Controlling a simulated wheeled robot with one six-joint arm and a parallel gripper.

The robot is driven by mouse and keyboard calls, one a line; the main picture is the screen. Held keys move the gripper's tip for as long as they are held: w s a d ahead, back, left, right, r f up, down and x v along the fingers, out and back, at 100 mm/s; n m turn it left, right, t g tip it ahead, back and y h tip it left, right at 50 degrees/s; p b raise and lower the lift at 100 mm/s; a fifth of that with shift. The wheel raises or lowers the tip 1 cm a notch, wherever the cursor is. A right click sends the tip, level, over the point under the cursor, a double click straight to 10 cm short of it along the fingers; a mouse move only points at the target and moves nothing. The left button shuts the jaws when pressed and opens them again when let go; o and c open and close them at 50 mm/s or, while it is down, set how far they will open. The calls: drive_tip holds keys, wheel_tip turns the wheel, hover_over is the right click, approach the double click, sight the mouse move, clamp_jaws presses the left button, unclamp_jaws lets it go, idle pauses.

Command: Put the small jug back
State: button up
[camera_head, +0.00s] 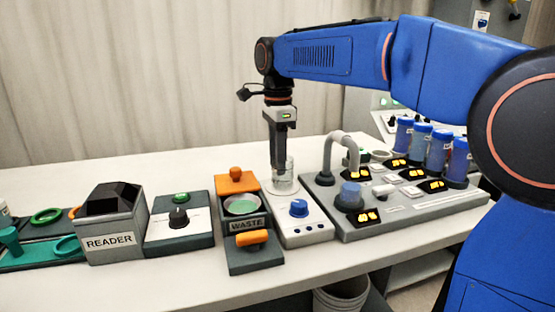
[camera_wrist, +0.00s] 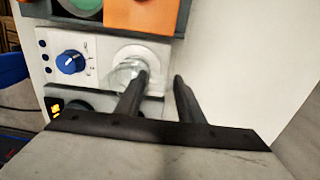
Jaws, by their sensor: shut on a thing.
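The small jug (camera_head: 287,176) is a clear glass vessel, upright at the round white plate of a white unit with a blue knob. It also shows in the wrist view (camera_wrist: 127,70), beside the tip of my left-hand finger. My gripper (camera_head: 280,163) points down from above and is shut on the jug. In the wrist view my gripper (camera_wrist: 160,78) has dark fingers with a narrow gap between them. The glass is hard to make out, so I cannot tell which part is held or whether it touches the plate.
The white unit (camera_head: 309,229) stands between the waste unit (camera_head: 255,259) and a grey panel (camera_head: 400,217) with a bent pipe (camera_head: 341,139) and several blue-capped tubes. The reader box (camera_head: 108,242) is farther left. The table's front strip (camera_head: 180,286) is clear.

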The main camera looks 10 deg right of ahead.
drive_tip(key=shift+f, duration=0.1)
drive_tip(key=o, duration=1.3)
drive_tip(key=shift+c, duration=0.2)
wheel_tip(320, 180, up, 12)
drive_tip(key=shift+s, duration=0.15)
